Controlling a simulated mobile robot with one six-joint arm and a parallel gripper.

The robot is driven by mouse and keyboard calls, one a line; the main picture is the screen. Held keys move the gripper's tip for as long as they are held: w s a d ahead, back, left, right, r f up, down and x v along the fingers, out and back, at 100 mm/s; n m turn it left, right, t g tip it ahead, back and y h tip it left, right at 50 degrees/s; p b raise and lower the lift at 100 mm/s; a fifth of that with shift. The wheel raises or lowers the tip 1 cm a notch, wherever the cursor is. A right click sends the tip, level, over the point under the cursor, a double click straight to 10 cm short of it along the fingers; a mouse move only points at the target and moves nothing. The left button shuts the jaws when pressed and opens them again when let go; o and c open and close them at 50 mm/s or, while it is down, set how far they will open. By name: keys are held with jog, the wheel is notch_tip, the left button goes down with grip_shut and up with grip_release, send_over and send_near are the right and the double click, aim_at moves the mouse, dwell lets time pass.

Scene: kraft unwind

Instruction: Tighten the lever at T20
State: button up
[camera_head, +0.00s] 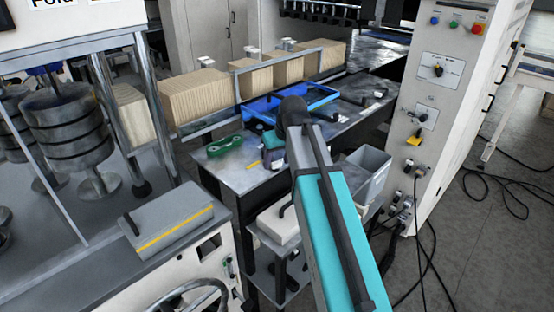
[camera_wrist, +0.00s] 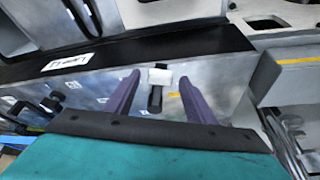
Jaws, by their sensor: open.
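My gripper (camera_wrist: 158,78) shows two purple fingers in the wrist view, spread apart and empty. A small lever (camera_wrist: 155,98) with a pale block (camera_wrist: 160,77) at its top and a dark handle hanging down shows between the fingers, on a grey metal face. I see no finger touching it. A white label (camera_wrist: 68,62) sits on the dark band to the left; its text is too small to read, so I cannot tell which lever is T20. In the head view my gripper (camera_head: 272,152) is partly hidden behind my teal arm, and the lever cannot be made out.
More dark fittings (camera_wrist: 52,103) sit on the face at left in the wrist view. In the head view a green tape roll (camera_head: 224,146) and blue tray (camera_head: 258,106) lie on the dark table. A grey bin (camera_head: 369,170) and control cabinet (camera_head: 440,100) stand to the right.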

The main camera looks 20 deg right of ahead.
grip_shut()
jog(key=shift+d, duration=0.15)
dwell(0.4)
